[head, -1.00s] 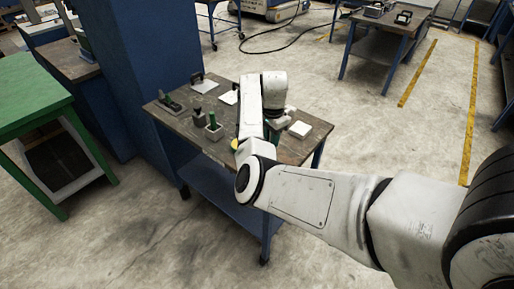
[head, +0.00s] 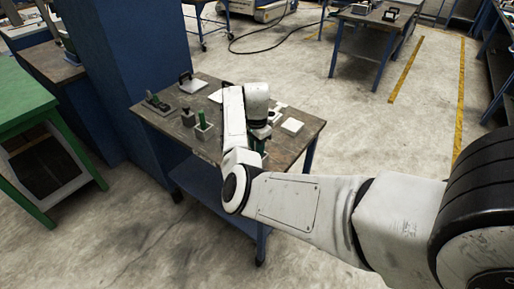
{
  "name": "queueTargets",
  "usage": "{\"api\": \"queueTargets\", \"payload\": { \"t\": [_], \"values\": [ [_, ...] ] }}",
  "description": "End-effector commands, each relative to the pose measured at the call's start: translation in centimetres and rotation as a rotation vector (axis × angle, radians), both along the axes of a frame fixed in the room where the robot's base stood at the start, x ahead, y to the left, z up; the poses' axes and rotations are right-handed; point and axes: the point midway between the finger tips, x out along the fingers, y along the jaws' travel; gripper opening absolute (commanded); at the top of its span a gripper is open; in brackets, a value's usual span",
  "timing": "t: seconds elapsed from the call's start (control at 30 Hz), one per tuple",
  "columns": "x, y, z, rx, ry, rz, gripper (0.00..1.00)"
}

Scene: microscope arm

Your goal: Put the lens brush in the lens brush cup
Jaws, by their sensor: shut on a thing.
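My gripper (head: 262,134) hangs over the near right part of the worktable (head: 205,87), mostly hidden by my own arm. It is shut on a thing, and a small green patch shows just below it. I take this as the lens brush (head: 262,147), but its shape is too small and covered to tell. A small grey cup (head: 204,132) with a green upright piece in it stands left of my arm. I cannot tell whether it is the lens brush cup.
A small dark-topped grey block (head: 187,118), a device with a green part (head: 157,102) and a dark-handled plate (head: 190,84) stand on the table's left. A white block (head: 292,126) lies at the right. A blue column (head: 110,75) stands beside the table.

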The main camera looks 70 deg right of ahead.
Motion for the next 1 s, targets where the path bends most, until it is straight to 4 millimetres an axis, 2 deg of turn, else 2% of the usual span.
{"api": "queueTargets", "payload": {
  "t": [0.1, 0.13, 0.4, 0.6, 0.77, 0.87, 1.0],
  "values": [
    [0.0, 0.0, -0.4, 0.000, 0.001, 0.001, 0.00],
    [0.0, 0.0, -0.4, 0.000, 0.001, 0.001, 0.26],
    [0.0, 0.0, -0.3, 0.000, 0.000, 0.000, 0.50],
    [0.0, 0.0, -0.3, 0.000, 0.000, 0.000, 0.50],
    [0.0, -0.1, 0.5, -0.002, -0.001, -0.001, 0.50],
    [0.0, -0.1, 1.9, -0.004, -0.001, -0.001, 0.50],
    [0.1, -0.1, 4.8, -0.004, -0.004, -0.002, 0.50]
  ]
}}
